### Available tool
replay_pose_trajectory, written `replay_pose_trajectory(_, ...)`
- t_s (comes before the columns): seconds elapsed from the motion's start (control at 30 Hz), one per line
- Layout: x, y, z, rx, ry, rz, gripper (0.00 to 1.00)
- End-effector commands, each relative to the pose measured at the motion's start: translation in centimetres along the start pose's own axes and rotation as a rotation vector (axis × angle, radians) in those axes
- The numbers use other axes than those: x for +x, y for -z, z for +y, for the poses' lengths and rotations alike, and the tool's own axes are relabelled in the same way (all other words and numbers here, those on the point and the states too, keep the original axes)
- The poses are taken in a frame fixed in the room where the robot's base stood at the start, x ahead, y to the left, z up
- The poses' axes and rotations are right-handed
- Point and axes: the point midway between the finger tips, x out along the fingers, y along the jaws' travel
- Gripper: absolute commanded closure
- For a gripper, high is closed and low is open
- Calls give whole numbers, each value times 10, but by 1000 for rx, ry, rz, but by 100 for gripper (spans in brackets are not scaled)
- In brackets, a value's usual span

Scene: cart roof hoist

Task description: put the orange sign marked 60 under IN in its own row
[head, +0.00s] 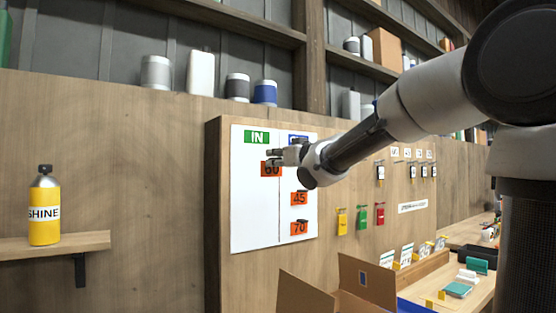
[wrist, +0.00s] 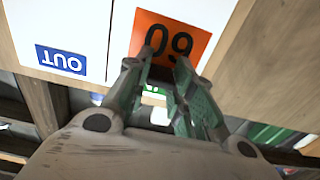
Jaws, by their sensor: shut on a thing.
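The orange sign marked 60 (head: 271,169) is under the green IN label (head: 256,137), in the left column of the white board (head: 252,210) and near the dividing line. It is higher than the orange signs 45 (head: 299,198) and 70 (head: 299,228) in the right column. My gripper (head: 272,157) is shut on its upper edge. In the wrist view the sign (wrist: 170,38) appears upside down at my fingertips (wrist: 158,66). I cannot tell whether it touches the board. The blue OUT label (wrist: 61,60) shows there too; my gripper partly hides it in the head view.
Yellow, green and red tags (head: 361,218) hang right of the board. An open cardboard box (head: 305,295) stands below it. A yellow SHINE bottle (head: 44,208) stands on a small shelf at left. The board's lower left is clear.

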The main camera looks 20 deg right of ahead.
Motion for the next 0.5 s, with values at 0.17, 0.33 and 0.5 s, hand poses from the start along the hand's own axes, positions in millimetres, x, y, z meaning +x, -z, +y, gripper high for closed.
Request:
replay_pose_trajectory(0.17,4,0,0,0,0,0,100)
replay_pose_trajectory(0.33,18,0,0,1,1,-1,100)
replay_pose_trajectory(0.5,37,0,0,1,0,-1,100)
